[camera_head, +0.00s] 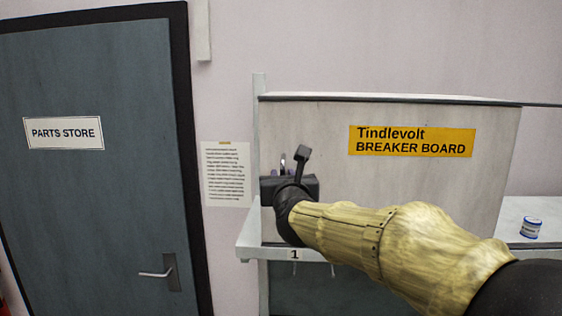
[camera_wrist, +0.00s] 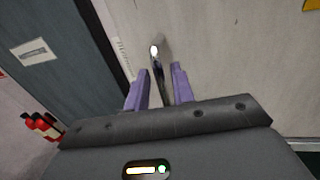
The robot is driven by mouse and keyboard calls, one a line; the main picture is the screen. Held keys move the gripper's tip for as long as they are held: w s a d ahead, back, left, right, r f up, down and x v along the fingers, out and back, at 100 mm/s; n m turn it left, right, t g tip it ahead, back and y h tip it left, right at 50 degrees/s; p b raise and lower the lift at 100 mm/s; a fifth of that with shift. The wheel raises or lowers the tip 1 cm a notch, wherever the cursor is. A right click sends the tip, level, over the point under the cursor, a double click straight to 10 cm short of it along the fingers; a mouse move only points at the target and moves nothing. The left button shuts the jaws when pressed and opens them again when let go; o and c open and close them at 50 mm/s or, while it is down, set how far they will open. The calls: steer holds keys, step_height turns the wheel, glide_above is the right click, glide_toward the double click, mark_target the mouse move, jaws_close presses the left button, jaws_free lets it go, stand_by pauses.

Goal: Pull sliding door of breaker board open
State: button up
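The breaker board (camera_head: 420,195) is a pale grey panel with a yellow "Tindlevolt BREAKER BOARD" label (camera_head: 411,141). A shiny metal handle (camera_head: 283,160) stands out near the panel's left end; my gripper hides its lower part. In the wrist view the handle (camera_wrist: 158,62) lies between the two purple fingers of my gripper (camera_wrist: 159,84). The fingers are spread, with a visible gap at the left finger; the handle is closer to the right finger. I cannot tell whether either finger touches it.
A grey shelf (camera_head: 248,244) marked "1" runs below the panel. A small blue-and-white tin (camera_head: 530,228) stands on its right part. A dark "PARTS STORE" door (camera_head: 90,200) and a paper notice (camera_head: 226,172) are at left. Red objects (camera_wrist: 42,126) show at far left.

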steer(key=shift+w+a, duration=0.2)
steer(key=shift+w, duration=0.5)
steer(key=shift+s, duration=0.1)
jaws_close()
steer(key=shift+d+f+b, duration=0.15)
steer(key=shift+d+b, duration=0.15)
steer(key=shift+b, duration=0.6)
